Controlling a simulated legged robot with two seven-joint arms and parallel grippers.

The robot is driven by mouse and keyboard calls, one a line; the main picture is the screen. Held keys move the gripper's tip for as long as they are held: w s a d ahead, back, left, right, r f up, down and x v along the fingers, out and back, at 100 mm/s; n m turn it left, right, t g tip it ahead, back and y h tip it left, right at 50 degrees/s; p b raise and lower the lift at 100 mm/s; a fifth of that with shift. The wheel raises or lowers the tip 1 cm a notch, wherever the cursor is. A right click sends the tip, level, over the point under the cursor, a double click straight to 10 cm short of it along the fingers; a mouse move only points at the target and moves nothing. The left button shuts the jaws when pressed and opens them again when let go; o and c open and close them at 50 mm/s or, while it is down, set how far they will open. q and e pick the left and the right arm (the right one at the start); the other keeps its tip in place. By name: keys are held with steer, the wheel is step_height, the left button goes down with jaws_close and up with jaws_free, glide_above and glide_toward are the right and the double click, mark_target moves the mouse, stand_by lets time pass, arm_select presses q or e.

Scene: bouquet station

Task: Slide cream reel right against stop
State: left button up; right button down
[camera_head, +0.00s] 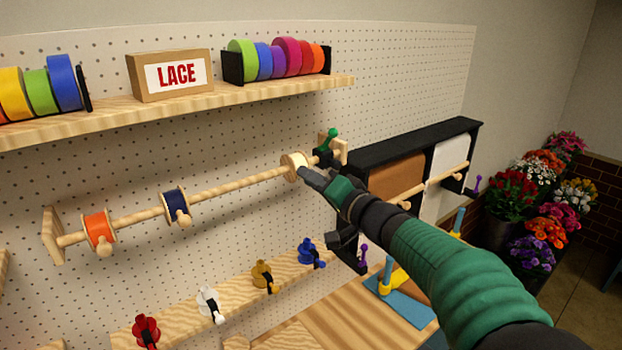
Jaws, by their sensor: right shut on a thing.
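The cream reel (291,163) is on the wooden rod (240,182) near its right end. My right gripper (306,174) reaches in from the lower right and is shut at the reel's front right side, covering part of it. A green-knobbed dark stop (327,152) is on the rod just right of the reel; whether the two touch is hard to tell. An orange reel (97,231) and a navy reel (176,206) sit further left on the same rod. My left gripper is out of view.
A black paper-roll holder (418,150) stands right of the rod. A lower wooden rail (235,300) carries several coloured clips. The rod between the navy and cream reels is clear.

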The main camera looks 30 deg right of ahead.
steer(key=shift+d+f, duration=0.2)
steer(key=shift+d, duration=0.4)
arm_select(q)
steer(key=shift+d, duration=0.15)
arm_select(e)
steer(key=shift+a, duration=0.4)
steer(key=shift+r, duration=0.1)
